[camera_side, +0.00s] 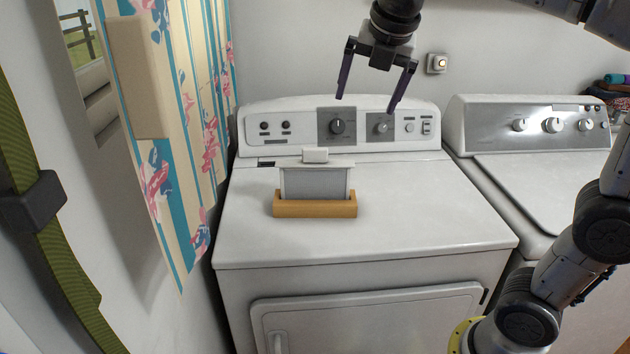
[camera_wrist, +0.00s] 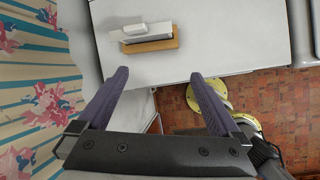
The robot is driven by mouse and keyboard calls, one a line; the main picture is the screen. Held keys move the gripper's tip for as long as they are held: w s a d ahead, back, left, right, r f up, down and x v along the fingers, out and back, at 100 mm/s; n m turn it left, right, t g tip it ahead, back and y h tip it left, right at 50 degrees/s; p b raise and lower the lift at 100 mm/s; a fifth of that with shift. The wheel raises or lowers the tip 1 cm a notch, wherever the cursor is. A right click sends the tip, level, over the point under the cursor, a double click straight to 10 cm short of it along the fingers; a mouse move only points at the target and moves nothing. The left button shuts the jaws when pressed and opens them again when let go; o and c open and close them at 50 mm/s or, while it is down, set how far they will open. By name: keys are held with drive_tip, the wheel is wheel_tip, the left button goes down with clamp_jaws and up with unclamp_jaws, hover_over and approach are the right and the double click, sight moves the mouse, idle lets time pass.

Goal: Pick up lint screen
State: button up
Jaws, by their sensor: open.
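The lint screen (camera_side: 314,183) is a grey panel with a white top bar and a small white grip block. It stands upright in a tan wooden holder (camera_side: 315,209) on top of the white dryer (camera_side: 420,215). The wrist view shows the lint screen (camera_wrist: 147,36) and its holder (camera_wrist: 152,46) from above, near the upper left. My gripper (camera_side: 368,100) is open and empty, high above the dryer's back panel in the side view, apart from the lint screen. Its purple fingers (camera_wrist: 156,74) are spread wide in the wrist view.
A control panel (camera_side: 338,126) with knobs rises at the dryer's back. A washer (camera_side: 545,170) stands to the right. A patterned curtain (camera_side: 190,140) hangs at the left. The dryer top around the holder is clear.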

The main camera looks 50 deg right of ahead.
drive_tip(key=w+n, duration=0.2)
drive_tip(key=w, duration=0.5)
drive_tip(key=g, duration=0.2)
approach(315, 148)
drive_tip(key=shift+n+h, duration=0.3)
drive_tip(key=f, duration=0.4)
drive_tip(key=shift+w+d+f, duration=0.2)
drive_tip(key=shift+f, duration=0.2)
drive_tip(key=shift+t, duration=0.3)
drive_tip(key=shift+x, duration=2.9)
drive_tip(key=shift+d+r, duration=0.1)
drive_tip(key=shift+c, duration=0.2)
drive_tip(key=shift+w, duration=0.1)
drive_tip(key=c, duration=1.1)
drive_tip(key=shift+r, duration=0.1)
drive_tip(key=shift+c, duration=0.2)
